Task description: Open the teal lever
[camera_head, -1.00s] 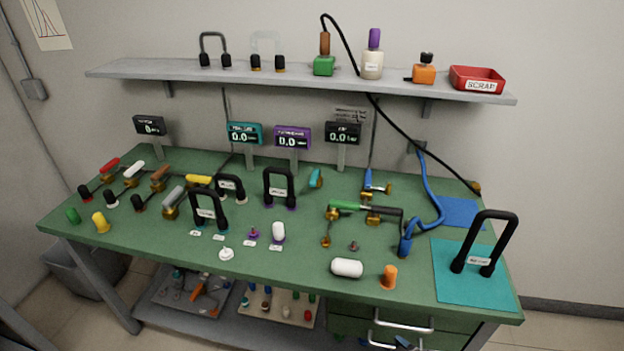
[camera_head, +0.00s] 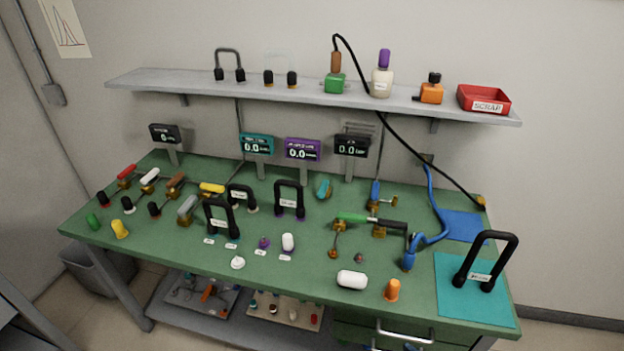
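A small teal handle (camera_head: 323,187), which looks like the teal lever, stands at the back middle of the green workbench (camera_head: 190,245). It is upright and slightly tilted, just right of a black loop handle (camera_head: 289,199). Its base and the part it turns are too small to make out, so I cannot tell its open or shut position. Nothing touches it from above. Neither of my grippers shows in the view.
Right of the lever are a blue-handled valve (camera_head: 375,193), a green-handled valve (camera_head: 350,218) and a blue hose (camera_head: 437,205). Displays, including a teal one (camera_head: 257,145), stand behind. A grey shelf (camera_head: 310,97) overhangs the back. A teal mat (camera_head: 455,308) lies at right.

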